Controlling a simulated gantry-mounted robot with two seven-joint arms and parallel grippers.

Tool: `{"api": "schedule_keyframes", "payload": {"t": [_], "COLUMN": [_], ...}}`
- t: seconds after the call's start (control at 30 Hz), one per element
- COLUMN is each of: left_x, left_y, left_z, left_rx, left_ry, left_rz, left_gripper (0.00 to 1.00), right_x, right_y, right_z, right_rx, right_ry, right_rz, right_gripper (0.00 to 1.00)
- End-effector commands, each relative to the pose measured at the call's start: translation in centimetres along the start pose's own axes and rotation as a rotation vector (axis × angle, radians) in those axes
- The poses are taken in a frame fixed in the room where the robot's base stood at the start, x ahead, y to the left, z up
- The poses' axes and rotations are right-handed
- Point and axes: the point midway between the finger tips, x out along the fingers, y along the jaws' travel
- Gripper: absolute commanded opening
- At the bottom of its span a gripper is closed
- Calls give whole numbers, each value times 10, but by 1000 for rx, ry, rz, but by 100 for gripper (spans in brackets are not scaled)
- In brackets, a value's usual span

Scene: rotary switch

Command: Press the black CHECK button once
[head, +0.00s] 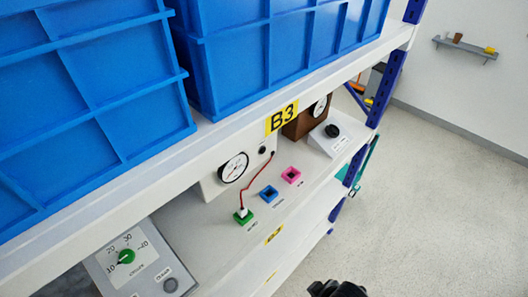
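A grey panel (128,262) stands on the shelf at the lower left, cut off by the bottom edge. It carries a green rotary knob (126,256) inside a scale with numbers such as 10, 20, 30 and 40. Nothing touches the button. A black part (335,289), apparently my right gripper, just shows at the bottom edge, well to the right of the panel; its fingers are too cut off to judge. My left gripper is not seen.
Blue crates (95,90) fill the upper shelf, whose edge bears a B3 label (282,118). On the lower shelf are a white gauge box (232,170), green, blue and pink sockets with a red cable, and a sloped box with a black knob (332,130). Open floor lies right.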

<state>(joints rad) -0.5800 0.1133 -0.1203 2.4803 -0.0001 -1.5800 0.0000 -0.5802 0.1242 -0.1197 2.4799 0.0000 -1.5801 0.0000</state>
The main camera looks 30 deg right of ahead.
Motion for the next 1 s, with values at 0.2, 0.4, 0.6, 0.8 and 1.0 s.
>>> {"api": "schedule_keyframes", "payload": {"t": [0.2,0.4,0.6,0.8,1.0], "left_x": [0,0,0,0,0], "left_y": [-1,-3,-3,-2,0], "left_z": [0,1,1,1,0], "left_rx": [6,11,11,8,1], "left_ry": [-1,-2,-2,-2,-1], "left_rz": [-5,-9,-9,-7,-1], "left_gripper": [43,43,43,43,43], "right_x": [0,0,0,0,0], "right_y": [0,0,-1,-2,-2], "right_z": [0,0,-1,-1,-1], "right_rx": [0,2,5,7,6], "right_ry": [1,1,1,2,2], "right_rz": [0,-2,-4,-6,-6], "right_gripper": [0,0,0,0,0]}}
